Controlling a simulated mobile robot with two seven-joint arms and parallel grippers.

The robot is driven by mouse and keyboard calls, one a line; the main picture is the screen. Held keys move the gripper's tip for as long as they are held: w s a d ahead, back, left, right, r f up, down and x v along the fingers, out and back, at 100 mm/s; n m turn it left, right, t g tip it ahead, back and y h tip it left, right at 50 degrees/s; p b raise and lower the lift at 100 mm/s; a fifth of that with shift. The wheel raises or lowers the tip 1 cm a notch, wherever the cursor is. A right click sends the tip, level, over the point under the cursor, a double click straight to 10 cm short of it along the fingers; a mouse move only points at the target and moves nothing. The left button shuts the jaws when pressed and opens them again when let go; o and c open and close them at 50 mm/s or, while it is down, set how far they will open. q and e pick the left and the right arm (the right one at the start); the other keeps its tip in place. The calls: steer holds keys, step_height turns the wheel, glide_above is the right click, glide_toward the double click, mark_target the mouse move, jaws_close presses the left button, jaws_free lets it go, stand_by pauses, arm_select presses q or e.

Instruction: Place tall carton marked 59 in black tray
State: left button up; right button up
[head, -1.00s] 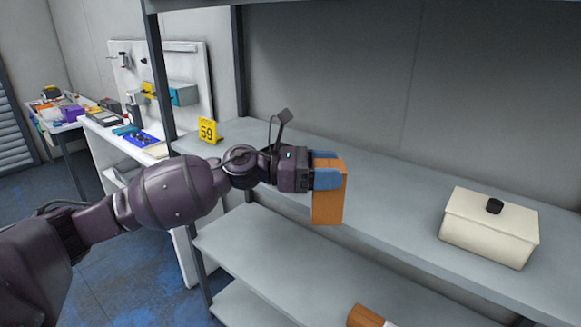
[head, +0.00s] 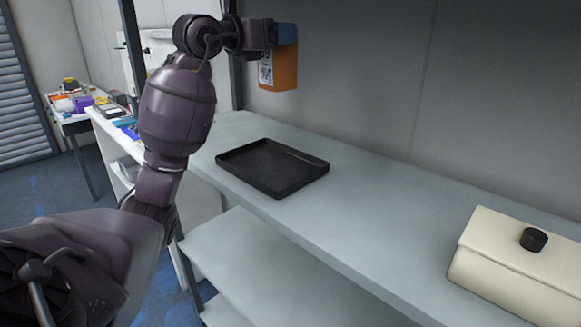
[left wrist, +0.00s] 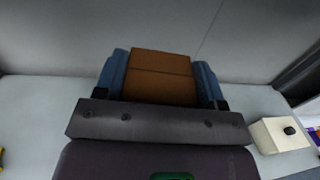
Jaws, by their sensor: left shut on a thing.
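The tall orange-brown carton (head: 284,68) is gripped near its top by my left gripper (head: 286,34) and held upright in the air, above and behind the black tray. In the left wrist view the carton (left wrist: 160,78) sits between both blue fingers. The black tray (head: 246,177) lies flat and empty on the grey shelf, below the carton and apart from it. My right gripper is not in view.
A cream box with a black knob (head: 500,262) stands on the grey shelf (head: 390,225) at the right. The shelf between tray and box is clear. A dark upright post (head: 236,80) stands behind my left wrist. A cluttered table (head: 75,115) is at the far left.

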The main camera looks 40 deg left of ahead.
arm_select(q)
steer(key=shift+w+a+r+n+y, duration=0.15)
steer(key=shift+a+n+y, duration=0.35)
steer(key=shift+a+y, duration=0.55)
step_height(320, 180, down, 20)
steer(key=b, duration=0.2)
steer(key=shift+a+r, duration=0.15)
steer(key=shift+a, duration=0.15)
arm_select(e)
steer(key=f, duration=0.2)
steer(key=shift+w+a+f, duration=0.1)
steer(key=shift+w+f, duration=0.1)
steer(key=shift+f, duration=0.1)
arm_select(q)
steer(key=shift+f, duration=0.2)
steer(key=o, duration=1.4)
steer(key=shift+o, duration=0.2)
steer(key=shift+r, duration=0.1)
